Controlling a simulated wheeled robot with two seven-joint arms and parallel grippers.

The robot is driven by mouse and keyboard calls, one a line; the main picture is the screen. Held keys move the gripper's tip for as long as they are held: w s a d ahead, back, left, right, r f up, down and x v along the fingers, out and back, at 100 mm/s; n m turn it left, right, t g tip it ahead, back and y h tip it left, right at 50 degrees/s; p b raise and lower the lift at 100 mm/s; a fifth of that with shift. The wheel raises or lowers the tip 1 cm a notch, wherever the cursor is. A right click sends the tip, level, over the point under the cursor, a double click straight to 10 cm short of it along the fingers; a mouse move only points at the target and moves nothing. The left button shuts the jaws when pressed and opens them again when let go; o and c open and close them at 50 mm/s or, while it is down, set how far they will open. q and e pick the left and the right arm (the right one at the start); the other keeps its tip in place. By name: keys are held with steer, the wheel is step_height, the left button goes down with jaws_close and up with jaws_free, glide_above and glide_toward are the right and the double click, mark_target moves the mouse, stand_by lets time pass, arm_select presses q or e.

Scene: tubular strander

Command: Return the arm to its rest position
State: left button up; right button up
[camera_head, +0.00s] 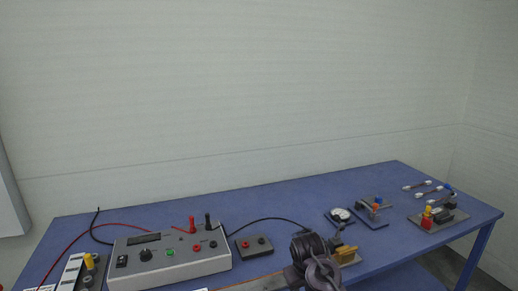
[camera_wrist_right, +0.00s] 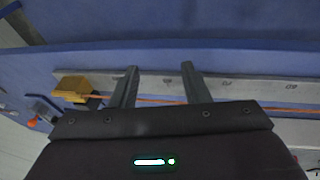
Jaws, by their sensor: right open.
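My right gripper (camera_wrist_right: 159,72) shows in the right wrist view with its two fingers apart and nothing between them. The fingers reach over a pale grey bar with number marks (camera_wrist_right: 235,88), and a thin orange strand runs along the bar. A brass-coloured block (camera_wrist_right: 72,86) is to the left of the fingers. In the head view the brass-coloured block (camera_head: 347,256) is at the bottom, beside a dark rounded shape. I cannot tell whether that shape is part of my arm. My left gripper is in neither view.
The blue table (camera_head: 290,205) holds a grey meter box (camera_head: 170,257) with red and black leads, a small two-socket box (camera_head: 254,247), a round dial (camera_head: 340,215) and a terminal board (camera_head: 437,219). The table's middle back is clear. A pale wall stands behind.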

steer(key=s+d+f+y, duration=0.1)
steer(key=s+f, duration=0.2)
steer(key=s, duration=0.5)
steer(key=s+d+f, duration=0.2)
steer(key=s+f, duration=0.1)
steer(key=s, duration=0.5)
steer(key=s+d+r+m, duration=0.1)
steer(key=s+d+r, duration=0.1)
steer(key=s, duration=0.6)
steer(key=s+d+r+m, duration=0.1)
steer(key=s+d+r, duration=0.15)
steer(key=s, duration=0.55)
step_height(320, 180, down, 29)
steer(key=s+g, duration=0.1)
steer(key=s+d+f+g, duration=0.1)
steer(key=s+d+f, duration=0.1)
steer(key=s+f, duration=1.7)
steer(key=shift+s+d+f+n+g, duration=0.3)
steer(key=shift+s+d+n, duration=0.1)
steer(key=shift+s, duration=0.25)
